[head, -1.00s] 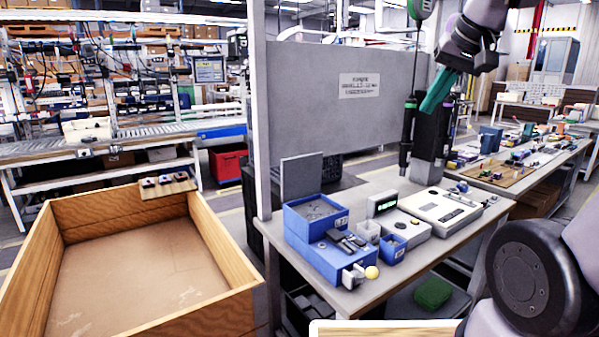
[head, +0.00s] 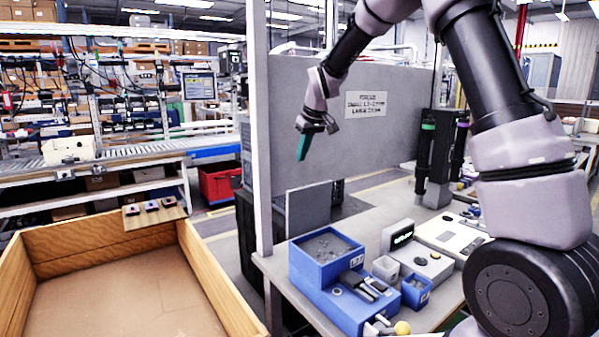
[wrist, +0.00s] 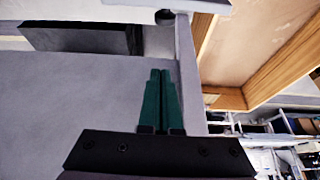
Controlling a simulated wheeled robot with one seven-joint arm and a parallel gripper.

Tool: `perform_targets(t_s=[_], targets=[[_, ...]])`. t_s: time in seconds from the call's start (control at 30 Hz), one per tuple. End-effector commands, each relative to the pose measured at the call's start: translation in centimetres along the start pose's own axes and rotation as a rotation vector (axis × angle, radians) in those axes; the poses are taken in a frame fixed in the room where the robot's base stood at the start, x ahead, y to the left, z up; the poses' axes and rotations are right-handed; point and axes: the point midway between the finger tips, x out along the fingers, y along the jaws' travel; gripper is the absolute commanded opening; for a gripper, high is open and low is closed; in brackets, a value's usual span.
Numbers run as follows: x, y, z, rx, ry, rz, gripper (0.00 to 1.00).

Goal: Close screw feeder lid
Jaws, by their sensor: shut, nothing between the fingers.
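The blue screw feeder (head: 311,283) stands on the workbench in the head view. Its top tray is open, with small grey screws (head: 326,246) inside. The flat grey lid (head: 308,209) stands upright at the tray's back edge. My gripper (head: 302,148), with green fingers pointing down, hangs above the lid, clear of it, in front of the grey partition. In the wrist view, the fingers of my gripper (wrist: 161,75) are together and empty. A dark block shows at the wrist view's upper left; I cannot tell what it is.
Right of the feeder are a small grey bin (head: 386,269), a blue bin (head: 416,291) and a display unit (head: 398,236). The grey partition (head: 350,135) rises behind the bench. A wooden crate (head: 222,288) stands to the left.

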Motion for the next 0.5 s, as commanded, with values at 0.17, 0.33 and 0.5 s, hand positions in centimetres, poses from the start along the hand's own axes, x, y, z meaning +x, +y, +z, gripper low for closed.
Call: perform_targets(t_s=[0.17,0.33,0.5], targets=[[2.5,0.0,0.1,0.001,-0.004,0.0,0.0],[6.2,0.1,0.2,0.003,-0.005,0.0,0.0],[9.7,0.0,0.2,0.002,-0.004,0.0,0.0]])
